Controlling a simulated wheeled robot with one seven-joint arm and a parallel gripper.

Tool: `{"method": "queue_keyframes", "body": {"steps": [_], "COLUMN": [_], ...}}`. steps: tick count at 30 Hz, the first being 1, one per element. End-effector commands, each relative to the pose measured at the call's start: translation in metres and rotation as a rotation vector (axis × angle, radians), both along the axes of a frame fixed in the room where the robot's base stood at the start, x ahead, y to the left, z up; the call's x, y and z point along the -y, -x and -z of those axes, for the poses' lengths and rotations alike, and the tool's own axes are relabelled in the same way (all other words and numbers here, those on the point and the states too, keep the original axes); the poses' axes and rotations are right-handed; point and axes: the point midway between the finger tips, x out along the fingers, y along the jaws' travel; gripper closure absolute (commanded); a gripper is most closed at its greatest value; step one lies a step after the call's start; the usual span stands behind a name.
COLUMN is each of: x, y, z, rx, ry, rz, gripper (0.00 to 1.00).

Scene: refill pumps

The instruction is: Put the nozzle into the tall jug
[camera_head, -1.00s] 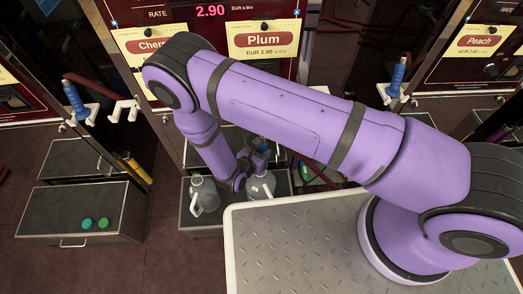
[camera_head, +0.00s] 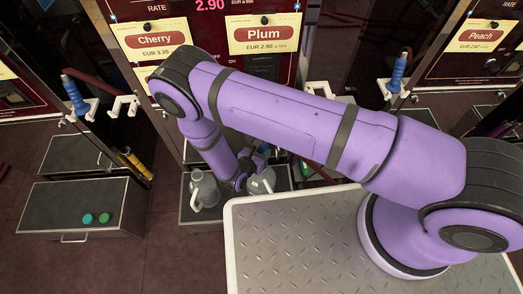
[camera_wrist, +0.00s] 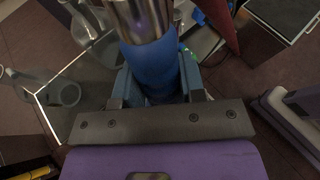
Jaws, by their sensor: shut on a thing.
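My gripper (camera_wrist: 155,90) is shut on a nozzle (camera_wrist: 150,62) with a blue grip and a shiny metal upper part. In the head view my gripper (camera_head: 252,162) is small and partly covered by my arm. It is just above a clear grey jug (camera_head: 262,181) with a pale handle. A second clear jug (camera_head: 203,192) stands to its left. I cannot tell which is the tall jug. In the wrist view one jug (camera_wrist: 64,93) shows at the left. The nozzle hides much of the area beyond it, so I cannot tell whether its tip is inside a jug.
The jugs stand on a dark shelf (camera_head: 205,221) below the Plum sign (camera_head: 264,36). Blue nozzles (camera_head: 75,95) (camera_head: 397,73) hang at both sides. A red hose (camera_wrist: 218,25) runs close by the gripper.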

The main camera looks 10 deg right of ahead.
Motion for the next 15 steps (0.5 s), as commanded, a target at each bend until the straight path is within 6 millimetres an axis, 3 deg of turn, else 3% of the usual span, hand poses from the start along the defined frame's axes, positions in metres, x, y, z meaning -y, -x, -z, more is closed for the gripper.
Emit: {"method": "queue_keyframes", "body": {"steps": [1,4,15], "x": [-0.0001,-0.0001,-0.0037], "y": [-0.0002,-0.0002,0.0034], "z": [0.0001,-0.0002,-0.002], "rx": [0.001,0.0,0.0], "ry": [0.001,0.0,-0.002], "rz": [0.0,0.0,0.0], "gripper": [0.56,0.33,0.33]}}
